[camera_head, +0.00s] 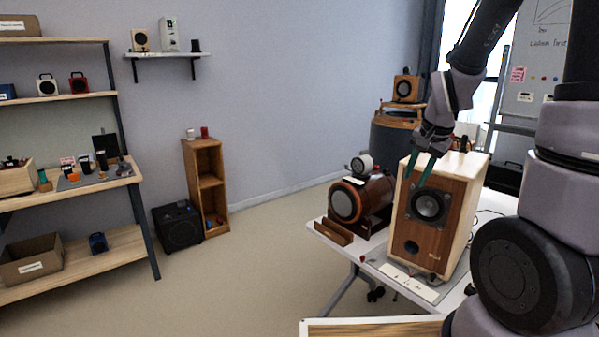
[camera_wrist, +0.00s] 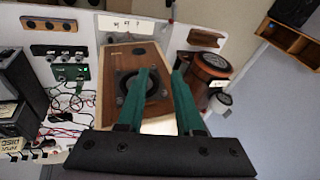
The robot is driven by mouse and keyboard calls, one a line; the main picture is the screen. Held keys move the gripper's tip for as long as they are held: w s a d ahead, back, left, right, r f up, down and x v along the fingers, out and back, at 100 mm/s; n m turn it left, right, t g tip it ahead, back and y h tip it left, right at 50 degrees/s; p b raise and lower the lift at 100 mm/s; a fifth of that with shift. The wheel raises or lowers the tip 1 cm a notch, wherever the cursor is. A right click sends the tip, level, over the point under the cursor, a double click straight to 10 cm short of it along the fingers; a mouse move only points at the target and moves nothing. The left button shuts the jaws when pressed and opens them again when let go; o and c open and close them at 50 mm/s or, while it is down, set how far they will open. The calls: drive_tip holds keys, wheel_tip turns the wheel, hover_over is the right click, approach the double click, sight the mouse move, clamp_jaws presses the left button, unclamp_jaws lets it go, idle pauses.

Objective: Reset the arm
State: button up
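My gripper (camera_head: 421,168) has two green fingers and hangs from my arm in front of the upper part of a wooden box speaker (camera_head: 458,207). In the wrist view the fingers of my gripper (camera_wrist: 161,80) stand apart with nothing between them. The wooden speaker (camera_wrist: 110,95) lies beyond the left finger there, with its dark round driver partly hidden by that finger. Whether the fingers touch the speaker cannot be told.
A white table (camera_head: 342,248) carries the speaker and a brown cylindrical speaker (camera_head: 362,203) to its left. Cables and small boxes (camera_wrist: 68,73) lie beside the speaker. A shelf (camera_head: 75,181) with goods stands at the left. The floor (camera_head: 235,275) between is clear.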

drive_tip(key=s+a+r+n+t, duration=0.1)
drive_tip(key=s+a+r+n, duration=0.1)
drive_tip(key=s+r, duration=0.5)
drive_tip(key=s+a+r+n+t+y, duration=0.1)
drive_tip(key=s+a+r+n, duration=0.1)
drive_tip(key=s+r, duration=0.6)
wheel_tip(320, 180, up, 3)
drive_tip(key=shift+s+a+f+n+t+y, duration=0.1)
drive_tip(key=shift+s+a+n+t+y, duration=0.2)
drive_tip(key=shift+a+n+t, duration=0.15)
